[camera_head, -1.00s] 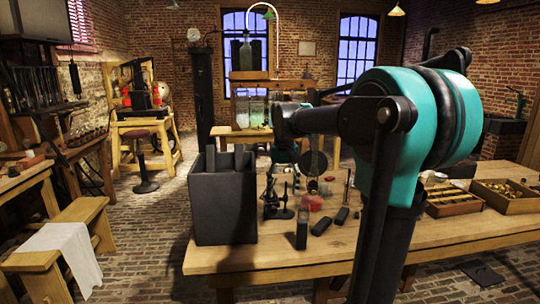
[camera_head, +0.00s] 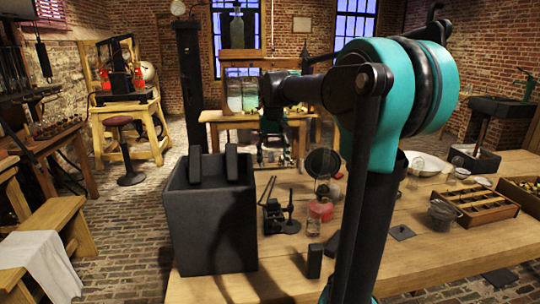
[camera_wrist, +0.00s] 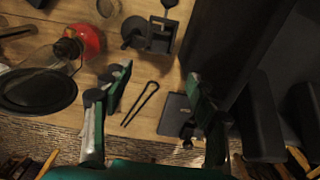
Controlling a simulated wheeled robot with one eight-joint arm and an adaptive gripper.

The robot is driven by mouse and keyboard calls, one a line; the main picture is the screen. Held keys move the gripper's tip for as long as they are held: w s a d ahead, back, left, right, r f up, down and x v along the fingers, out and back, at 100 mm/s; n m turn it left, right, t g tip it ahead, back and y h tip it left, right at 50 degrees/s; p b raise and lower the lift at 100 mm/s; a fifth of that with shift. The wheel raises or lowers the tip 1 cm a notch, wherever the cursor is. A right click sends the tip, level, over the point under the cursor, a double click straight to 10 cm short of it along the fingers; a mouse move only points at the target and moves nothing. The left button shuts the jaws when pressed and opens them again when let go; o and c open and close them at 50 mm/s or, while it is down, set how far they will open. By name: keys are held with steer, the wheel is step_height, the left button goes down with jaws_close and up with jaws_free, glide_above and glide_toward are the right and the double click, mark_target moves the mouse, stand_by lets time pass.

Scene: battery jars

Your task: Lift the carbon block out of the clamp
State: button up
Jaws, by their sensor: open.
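A small black clamp-like stand (camera_head: 274,214) with an upright beside it stands on the bench, right of a tall dark box. In the wrist view a black square-framed piece (camera_wrist: 162,38) beside a round base appears to be this stand. I cannot clearly tell a carbon block in its jaws from the dark frame. My gripper (camera_wrist: 157,105) is open and empty, its two fingers spread above the bench's far edge. In the head view my gripper (camera_head: 273,150) is small, beyond the stand and apart from it.
The dark box (camera_head: 212,225) holds upright black slabs (camera_head: 232,162) and rises close to the gripper's side. A red lamp (camera_head: 321,209) with a glass and black disc stands right of the stand. A black block (camera_head: 314,261) stands in front. A black U-shaped wire (camera_wrist: 140,103) lies between the fingers.

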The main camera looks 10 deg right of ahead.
mark_target(273, 201)
steer(key=f, duration=1.7)
steer(key=shift+w+f, duration=0.2)
steer(key=shift+w, duration=0.05)
jaws_close()
steer(key=shift+s, duration=0.2)
stand_by(0.4)
jaws_free()
